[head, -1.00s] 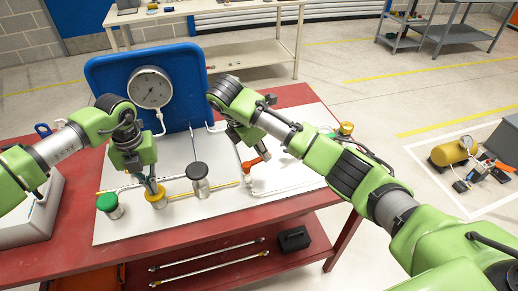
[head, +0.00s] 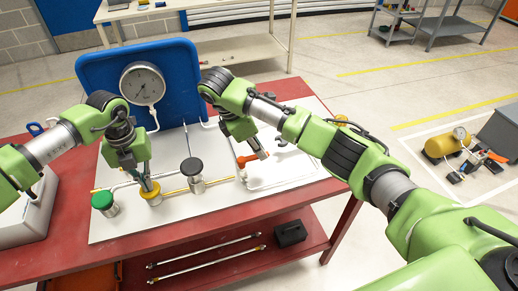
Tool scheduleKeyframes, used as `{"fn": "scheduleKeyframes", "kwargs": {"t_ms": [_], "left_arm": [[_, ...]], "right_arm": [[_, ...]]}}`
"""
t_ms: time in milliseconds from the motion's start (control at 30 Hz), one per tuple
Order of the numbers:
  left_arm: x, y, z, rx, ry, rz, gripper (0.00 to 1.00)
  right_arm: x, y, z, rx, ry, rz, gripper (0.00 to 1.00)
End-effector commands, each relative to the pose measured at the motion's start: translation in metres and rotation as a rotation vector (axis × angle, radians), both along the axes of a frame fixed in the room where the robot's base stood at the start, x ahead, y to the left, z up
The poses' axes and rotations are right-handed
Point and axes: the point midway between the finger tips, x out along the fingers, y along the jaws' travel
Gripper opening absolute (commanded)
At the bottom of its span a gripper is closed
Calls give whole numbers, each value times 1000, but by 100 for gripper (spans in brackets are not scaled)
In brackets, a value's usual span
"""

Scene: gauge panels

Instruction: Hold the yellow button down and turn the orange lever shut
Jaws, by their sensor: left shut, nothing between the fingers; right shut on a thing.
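The yellow button (head: 152,198) stands on the white panel (head: 140,228) between a green-capped one and a black-capped one. My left gripper (head: 150,186) is shut and empty, pointing down with its fingertips on top of the yellow button. How far the button is pressed is hard to tell. The orange lever (head: 242,161) is on the right part of the panel, by a white pipe. My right gripper (head: 257,152) is shut on the orange lever near its right end; the fingers hide part of it.
The green-capped button (head: 102,200) and black-capped button (head: 191,167) flank the yellow one. A round gauge (head: 143,83) is mounted on the blue backboard (head: 95,75) behind. The red table (head: 45,265) has rods and a black box (head: 290,234) on its lower shelf.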

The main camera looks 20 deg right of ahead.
Motion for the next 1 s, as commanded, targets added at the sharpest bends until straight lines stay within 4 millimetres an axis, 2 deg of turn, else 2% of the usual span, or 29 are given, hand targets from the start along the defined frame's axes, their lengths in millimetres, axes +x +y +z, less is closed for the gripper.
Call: {"fn": "scheduleKeyframes", "kwargs": {"t_ms": [67,100,133,567,767,1000], "left_arm": [[0,1,-1,2,0,1,0],[0,1,-1,2,0,1,0],[0,1,-1,2,0,1,0],[0,1,-1,1,1,1,0],[0,0,-1,1,1,0,0],[0,0,-1,1,1,0,0]], "right_arm": [[-2,-1,-1,-2,5,-4,0],[-2,-1,-1,-2,5,-4,23],[-2,-1,-1,-2,5,-4,30],[0,1,4,-2,-1,1,30],[2,10,28,-4,-5,2,30],[1,29,73,-3,-3,0,30]]}}
